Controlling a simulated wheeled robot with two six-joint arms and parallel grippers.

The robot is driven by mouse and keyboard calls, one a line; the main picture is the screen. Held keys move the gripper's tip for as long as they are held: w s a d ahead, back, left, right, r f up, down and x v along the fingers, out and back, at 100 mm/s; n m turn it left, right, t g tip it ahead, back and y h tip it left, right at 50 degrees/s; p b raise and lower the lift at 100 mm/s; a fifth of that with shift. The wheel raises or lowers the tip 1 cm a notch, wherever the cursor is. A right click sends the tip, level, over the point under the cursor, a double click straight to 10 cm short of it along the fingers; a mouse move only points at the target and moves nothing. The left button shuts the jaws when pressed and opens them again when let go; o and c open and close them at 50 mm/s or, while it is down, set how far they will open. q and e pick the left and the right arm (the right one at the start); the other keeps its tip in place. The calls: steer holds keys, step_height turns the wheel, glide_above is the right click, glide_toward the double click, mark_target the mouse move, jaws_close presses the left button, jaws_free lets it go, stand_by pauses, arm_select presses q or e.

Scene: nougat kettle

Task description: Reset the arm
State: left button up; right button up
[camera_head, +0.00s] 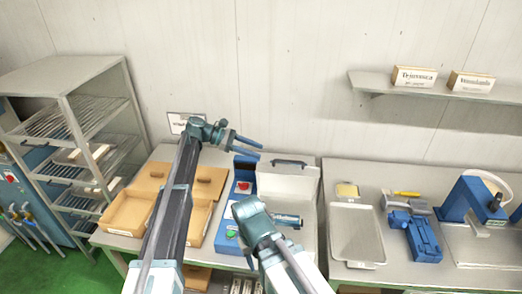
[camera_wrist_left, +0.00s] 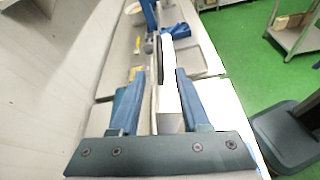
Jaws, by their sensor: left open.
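My left arm reaches up across the work table, and its left gripper (camera_head: 260,150) is high near the back wall, pointing right. Its two blue fingers stand apart, and they frame an open gap in the left wrist view (camera_wrist_left: 156,85). A white panel shows beyond that gap, and nothing appears gripped. My right arm comes in from the bottom middle. Its right gripper (camera_head: 298,220) points right in front of the white box-shaped machine (camera_head: 306,186). Its fingers show small and nearly edge-on, so I cannot tell their opening.
Open cardboard boxes (camera_head: 127,214) sit left on the table. A blue control panel with a red button (camera_head: 243,187) adjoins the white machine. A metal tray (camera_head: 357,236), a blue device (camera_head: 424,240) and a wall shelf (camera_head: 446,92) are right. A rack (camera_head: 66,76) stands left.

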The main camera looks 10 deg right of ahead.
arm_select(q)
steer(key=s+a+f+m+t+y, duration=0.1)
steer(key=s+a+f+m+y, duration=0.35)
steer(key=s+a, duration=0.5)
steer(key=s+a+f+m+t+y, duration=0.1)
steer(key=s+a+f+m+y, duration=0.35)
steer(key=s+a, duration=0.45)
steer(key=s+a+f+m+t+y, duration=0.2)
steer(key=s+a+f+m+y, duration=0.4)
steer(key=s, duration=0.5)
steer(key=s+d+f+m+b, duration=0.1)
steer(key=s+d+f+b, duration=0.1)
steer(key=d+f+b, duration=0.2)
steer(key=s+d+f+m+g+b, duration=0.1)
steer(key=s+d+f+b, duration=0.2)
steer(key=f+b, duration=0.7)
steer(key=shift+d+b, duration=0.55)
steer(key=shift+d, duration=0.7)
steer(key=shift+s, duration=0.1)
